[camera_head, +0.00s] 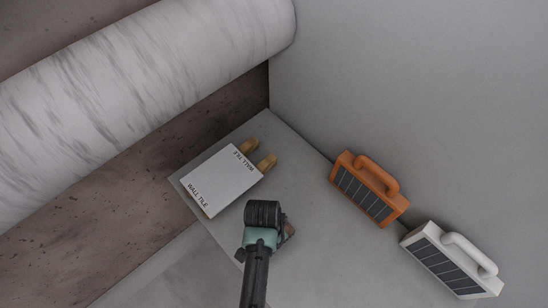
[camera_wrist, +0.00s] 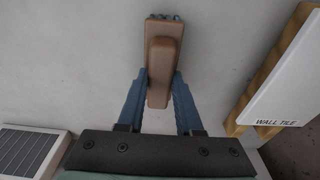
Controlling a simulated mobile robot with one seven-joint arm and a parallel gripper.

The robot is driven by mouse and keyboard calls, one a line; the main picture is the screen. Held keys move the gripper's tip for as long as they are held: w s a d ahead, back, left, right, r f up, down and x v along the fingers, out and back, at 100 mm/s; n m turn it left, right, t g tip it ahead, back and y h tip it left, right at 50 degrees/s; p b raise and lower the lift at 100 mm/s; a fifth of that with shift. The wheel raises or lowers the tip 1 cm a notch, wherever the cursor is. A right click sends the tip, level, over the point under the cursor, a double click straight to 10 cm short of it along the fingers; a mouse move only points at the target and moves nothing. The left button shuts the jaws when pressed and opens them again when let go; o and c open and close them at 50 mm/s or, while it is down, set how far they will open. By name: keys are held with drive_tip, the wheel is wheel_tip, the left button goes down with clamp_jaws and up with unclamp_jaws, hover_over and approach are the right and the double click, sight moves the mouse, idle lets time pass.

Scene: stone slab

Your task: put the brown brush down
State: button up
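The brown brush (camera_wrist: 165,35) is in the wrist view, a flat block with a raised grip and bluish bristles at its far end. My gripper (camera_wrist: 161,82) has its two blue fingers against the two sides of the brush's grip. In the head view my gripper (camera_head: 263,215) is over the grey stone slab (camera_head: 315,265), and only a small brown corner of the brush (camera_head: 290,230) shows beside it. I cannot tell whether the brush touches the slab.
A white wall tile box (camera_head: 221,180) on yellowish supports (camera_head: 266,162) lies left of my gripper. An orange-handled block (camera_head: 368,189) and a white-handled one (camera_head: 453,261) stand at the right by the wall. Bare slab lies between.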

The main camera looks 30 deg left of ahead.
drive_tip(key=o, duration=0.4)
drive_tip(key=shift+f, duration=0.1)
drive_tip(key=shift+o, duration=0.2)
drive_tip(key=shift+f+b, duration=0.25)
drive_tip(key=shift+b, duration=0.15)
wheel_tip(320, 180, up, 13)
drive_tip(key=s+b, duration=0.1)
drive_tip(key=shift+s+a, duration=0.15)
drive_tip(key=shift+a, duration=0.25)
